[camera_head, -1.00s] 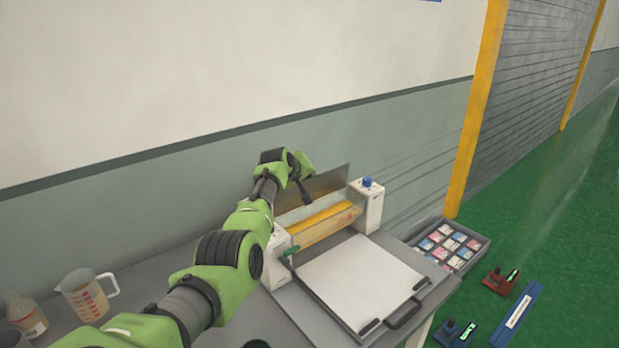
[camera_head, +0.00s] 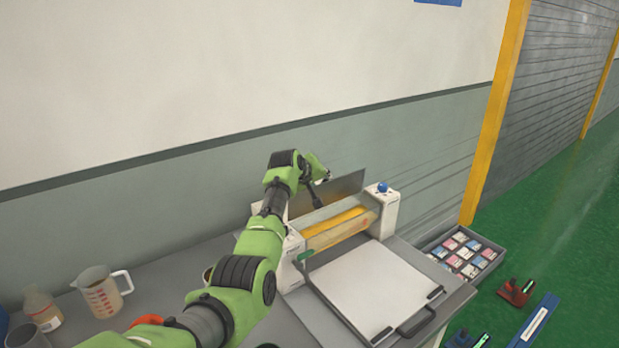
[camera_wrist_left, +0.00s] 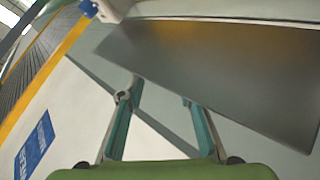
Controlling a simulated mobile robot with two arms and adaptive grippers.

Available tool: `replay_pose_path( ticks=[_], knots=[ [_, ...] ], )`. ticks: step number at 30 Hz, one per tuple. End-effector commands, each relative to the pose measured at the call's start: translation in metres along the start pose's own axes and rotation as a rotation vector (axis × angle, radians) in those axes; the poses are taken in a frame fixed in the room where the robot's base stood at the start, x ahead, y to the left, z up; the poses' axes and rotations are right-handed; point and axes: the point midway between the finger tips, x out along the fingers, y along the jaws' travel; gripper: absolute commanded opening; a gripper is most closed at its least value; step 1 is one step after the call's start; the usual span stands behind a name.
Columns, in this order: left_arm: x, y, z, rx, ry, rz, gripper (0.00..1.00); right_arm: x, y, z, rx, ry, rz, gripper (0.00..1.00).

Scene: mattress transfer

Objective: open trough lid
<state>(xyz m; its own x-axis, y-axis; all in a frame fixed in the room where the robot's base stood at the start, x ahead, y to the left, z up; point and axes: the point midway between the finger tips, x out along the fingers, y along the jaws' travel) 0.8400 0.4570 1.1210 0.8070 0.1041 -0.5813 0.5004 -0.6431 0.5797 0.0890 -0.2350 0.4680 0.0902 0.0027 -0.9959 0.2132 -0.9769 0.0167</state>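The trough lid (camera_head: 340,188) is a flat grey metal panel standing raised at the back of a white machine (camera_head: 386,212) in the head view. It also fills the upper right of the left wrist view (camera_wrist_left: 210,75). The trough (camera_head: 338,228) shows a yellow roller behind a clear front. My left gripper (camera_head: 321,186) is at the lid's upper left part in the head view. In the left wrist view the left gripper (camera_wrist_left: 162,95) has its fingers spread with nothing between them but wall. The right fingertip appears close to the lid's edge; contact cannot be told. My right gripper is out of view.
A white board (camera_head: 370,285) lies in front of the machine. A measuring jug (camera_head: 100,293) and a bottle (camera_head: 42,308) stand at the left of the table. A tray of small packets (camera_head: 462,255) is at the right. The wall is close behind the machine.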

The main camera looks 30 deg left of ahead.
Motion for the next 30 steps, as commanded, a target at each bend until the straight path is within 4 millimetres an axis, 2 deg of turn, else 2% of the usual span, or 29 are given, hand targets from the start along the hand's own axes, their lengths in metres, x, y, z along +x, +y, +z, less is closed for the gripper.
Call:
replay_pose_path(
  ticks=[18,24,30],
  knots=[
    [-0.080,-0.004,-0.002,-0.002,0.002,-0.002,0.32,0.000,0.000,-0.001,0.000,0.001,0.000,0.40],
    [-0.091,-0.004,-0.001,-0.002,0.000,-0.004,0.32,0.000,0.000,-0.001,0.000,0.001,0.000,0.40],
    [-0.092,-0.004,-0.001,-0.002,0.000,-0.004,0.32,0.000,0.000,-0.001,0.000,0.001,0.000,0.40]
  ],
)
